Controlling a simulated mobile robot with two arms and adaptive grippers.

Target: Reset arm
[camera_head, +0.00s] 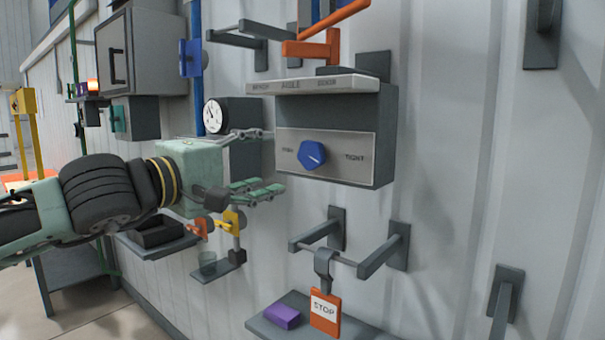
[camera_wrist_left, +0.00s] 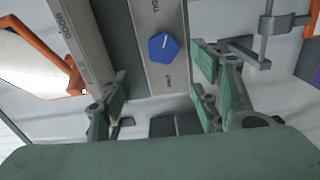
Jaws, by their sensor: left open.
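My left gripper (camera_head: 262,160) reaches in from the left in the head view, level with the grey control box that has a blue knob (camera_head: 311,154). Its green fingers are spread apart with nothing between them. In the left wrist view the open fingers (camera_wrist_left: 160,100) stand on both sides of the lower picture, and the blue knob (camera_wrist_left: 163,47) shows beyond them, between the two sides. The fingers appear apart from the knob. My right gripper is in neither view.
A rail with a hanging orange STOP tag (camera_head: 325,312) is below the box, above a shelf with a purple block (camera_head: 282,316). An orange bracket (camera_head: 318,47) juts out above. A round gauge (camera_head: 213,116) and grey cabinet (camera_head: 142,52) are at left.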

